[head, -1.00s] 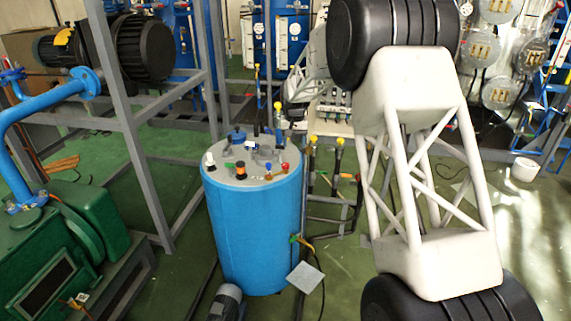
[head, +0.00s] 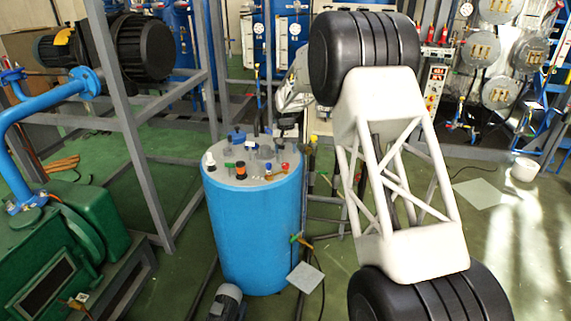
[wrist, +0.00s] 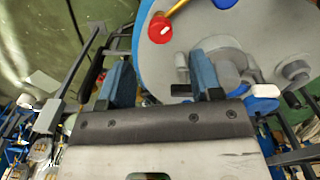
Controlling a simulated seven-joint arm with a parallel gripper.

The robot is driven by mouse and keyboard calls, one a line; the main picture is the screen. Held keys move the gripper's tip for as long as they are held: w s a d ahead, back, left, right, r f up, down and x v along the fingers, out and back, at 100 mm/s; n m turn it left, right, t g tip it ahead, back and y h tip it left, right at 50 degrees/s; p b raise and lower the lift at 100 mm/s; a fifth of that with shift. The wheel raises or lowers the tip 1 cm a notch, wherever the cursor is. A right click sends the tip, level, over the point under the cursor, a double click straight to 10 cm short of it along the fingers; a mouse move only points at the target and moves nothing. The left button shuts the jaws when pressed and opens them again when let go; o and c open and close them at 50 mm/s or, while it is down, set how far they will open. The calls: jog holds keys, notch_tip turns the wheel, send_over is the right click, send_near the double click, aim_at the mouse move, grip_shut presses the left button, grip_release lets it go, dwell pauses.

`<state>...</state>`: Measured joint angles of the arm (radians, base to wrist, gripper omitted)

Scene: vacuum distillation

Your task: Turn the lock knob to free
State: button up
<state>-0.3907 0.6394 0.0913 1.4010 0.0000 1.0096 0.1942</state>
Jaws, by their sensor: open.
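The blue tank (head: 252,230) has a grey lid (head: 225,168) with several fittings: a white one (head: 210,160), a black-and-orange one (head: 240,170), a red knob (head: 285,167) and a blue knob (head: 238,136). I cannot tell which one is the lock knob. My gripper (wrist: 160,82) is open and empty, its two blue-padded fingers over the lid's edge. In the wrist view a red knob (wrist: 160,29) on a brass stem lies just beyond the fingers, and grey round fittings (wrist: 225,62) sit by the right finger.
A grey metal frame (head: 130,125) and green machine (head: 95,235) stand left of the tank. A grey motor (head: 227,303) lies at its foot. A white-and-red panel (head: 434,85) stands behind my arm. The green floor at right is largely clear.

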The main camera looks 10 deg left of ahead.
aim_at(285, 164)
jog(key=shift+f, duration=3.5)
jog(key=c, duration=0.9)
